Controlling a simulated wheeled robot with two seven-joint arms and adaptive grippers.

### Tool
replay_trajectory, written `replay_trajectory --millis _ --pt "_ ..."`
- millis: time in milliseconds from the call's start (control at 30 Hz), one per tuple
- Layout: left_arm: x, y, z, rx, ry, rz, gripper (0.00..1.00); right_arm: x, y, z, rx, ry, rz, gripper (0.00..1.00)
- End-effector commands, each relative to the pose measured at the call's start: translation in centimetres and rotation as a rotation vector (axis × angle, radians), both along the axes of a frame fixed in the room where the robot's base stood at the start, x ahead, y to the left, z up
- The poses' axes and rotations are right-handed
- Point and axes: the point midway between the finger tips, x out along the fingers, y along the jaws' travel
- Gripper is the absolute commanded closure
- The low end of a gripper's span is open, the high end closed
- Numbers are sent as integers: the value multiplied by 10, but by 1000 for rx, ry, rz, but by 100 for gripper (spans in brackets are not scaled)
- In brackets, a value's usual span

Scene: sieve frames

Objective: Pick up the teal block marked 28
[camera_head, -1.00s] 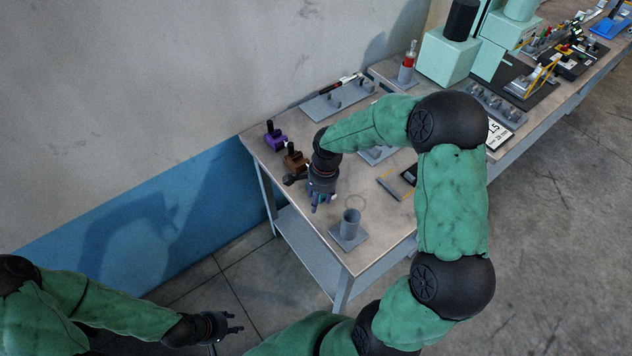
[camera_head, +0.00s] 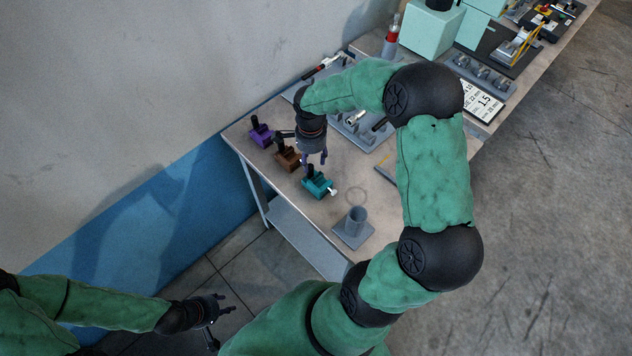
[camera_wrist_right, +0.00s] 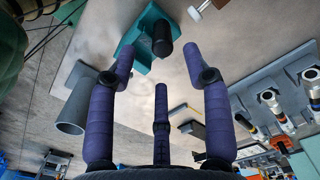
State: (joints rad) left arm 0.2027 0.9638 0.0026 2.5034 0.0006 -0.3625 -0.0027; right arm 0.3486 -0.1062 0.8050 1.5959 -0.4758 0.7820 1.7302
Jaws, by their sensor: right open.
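The teal block (camera_head: 317,185) sits on the table near its left edge, with a black knob on top and a light peg at its side. It also shows in the right wrist view (camera_wrist_right: 133,35), just beyond my fingertips; I cannot read a number on it. My right gripper (camera_head: 312,160) is open and empty, just above and behind the block in the head view. In the wrist view its purple fingers (camera_wrist_right: 159,62) are spread, with the block apart from them. My left gripper (camera_head: 221,318) is open and empty, low and away from the table.
A brown block (camera_head: 287,160) and a purple block (camera_head: 261,136) stand in a row beyond the teal one. A grey cup on a plate (camera_head: 353,226) stands near the front. Grey racks (camera_head: 357,127) lie to the right, past my right arm.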

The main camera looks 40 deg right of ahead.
Motion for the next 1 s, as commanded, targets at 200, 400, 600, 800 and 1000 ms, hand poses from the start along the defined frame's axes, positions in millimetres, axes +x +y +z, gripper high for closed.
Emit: replay_trajectory --millis 200,400,600,800,1000 --pt "0 0 0 0 0 0 60 1 0 -11 1 2 0 50" --pt "0 0 -1 0 0 0 60 6 0 -38 2 3 2 50" --pt "0 0 -2 0 0 0 60 6 0 -55 1 -1 0 50" --pt "0 0 -1 0 0 0 60 6 0 -55 1 -1 1 55" --pt "0 0 -1 0 0 0 60 6 0 -55 1 -1 1 100"
